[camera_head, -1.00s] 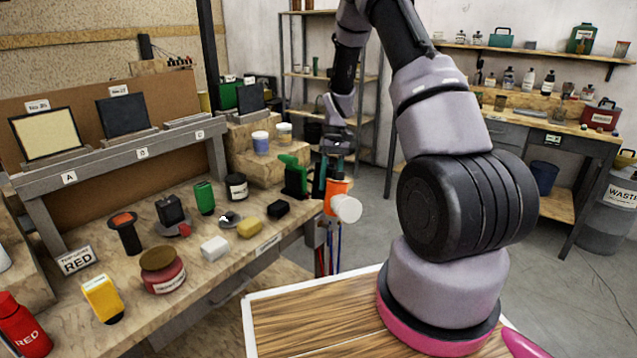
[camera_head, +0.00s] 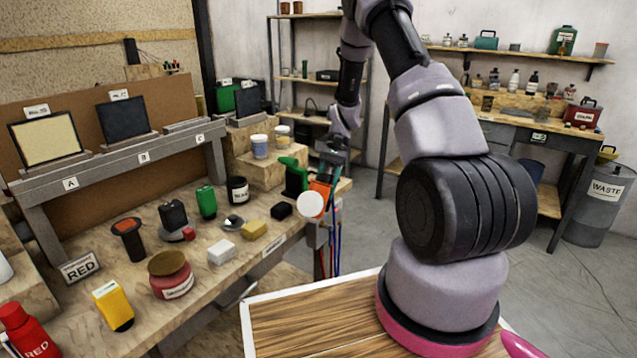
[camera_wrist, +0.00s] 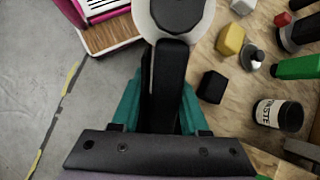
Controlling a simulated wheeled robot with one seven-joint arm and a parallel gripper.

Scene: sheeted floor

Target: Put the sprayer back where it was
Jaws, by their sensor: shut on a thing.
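The sprayer has an orange body (camera_head: 320,188) and a round white cup (camera_head: 311,204). It is held at the far right end of the workbench (camera_head: 200,262), close to the bench edge. My gripper (camera_head: 331,165) is shut on it. In the wrist view, the teal fingers of my gripper (camera_wrist: 164,108) clasp a black part of the sprayer (camera_wrist: 170,75), with its white rim beyond. Whether the sprayer touches the bench is unclear.
A black block (camera_head: 281,210), yellow block (camera_head: 253,230), white block (camera_head: 221,251) and black-and-white tin (camera_head: 238,190) stand on the bench nearby. Tubs (camera_head: 259,146) sit on a raised wooden step behind. Cables hang below the bench end.

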